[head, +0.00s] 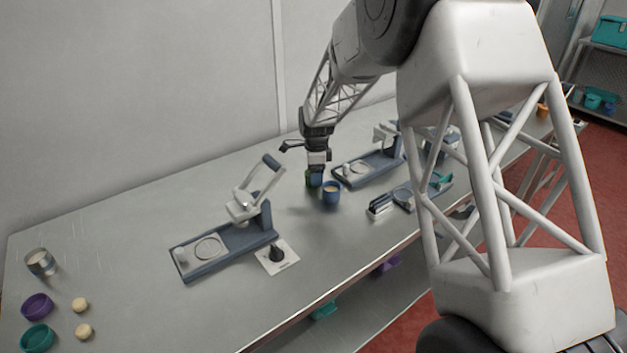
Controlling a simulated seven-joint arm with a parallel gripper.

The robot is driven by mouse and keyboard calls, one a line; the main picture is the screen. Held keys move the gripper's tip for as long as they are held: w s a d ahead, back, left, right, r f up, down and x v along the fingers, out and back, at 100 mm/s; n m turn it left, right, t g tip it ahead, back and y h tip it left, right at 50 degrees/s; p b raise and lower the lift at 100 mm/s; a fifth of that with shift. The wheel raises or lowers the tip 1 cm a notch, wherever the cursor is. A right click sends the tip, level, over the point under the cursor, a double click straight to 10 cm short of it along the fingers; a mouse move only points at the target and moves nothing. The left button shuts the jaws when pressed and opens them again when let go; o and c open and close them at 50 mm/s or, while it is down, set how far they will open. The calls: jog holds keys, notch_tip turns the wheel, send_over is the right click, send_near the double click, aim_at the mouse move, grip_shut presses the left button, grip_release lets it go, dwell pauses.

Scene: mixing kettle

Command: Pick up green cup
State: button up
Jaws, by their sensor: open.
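My gripper (317,160) is open and points down over the middle of the steel table. The green cup (310,180) stands on the table directly below it, small in the head view and partly hidden by the gripper's fingers. I cannot tell whether a finger touches the cup or reaches inside it. A blue cup (332,195) with pale contents stands close beside the green one, to its right and nearer the front edge.
A grey-blue press stand (222,250) stands left of the cups, by a white card (285,262) with a dark cone. Another stand (366,168) is close on the right. Purple (36,307) and teal (37,338) bowls lie far left. The table (120,245) has free room between.

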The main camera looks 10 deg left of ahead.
jog(key=shift+f, duration=0.45)
jog(key=c, duration=0.7)
jog(key=shift+r, duration=0.1)
jog(key=shift+r, duration=4.95)
jog(key=w+d, duration=0.2)
jog(key=d, duration=0.3)
jog(key=w+d, duration=0.3)
jog(key=d, duration=0.1)
jog(key=w+d, duration=0.3)
jog(key=d, duration=0.2)
jog(key=shift+w+d+f, duration=0.25)
jog(key=shift+d+f, duration=0.05)
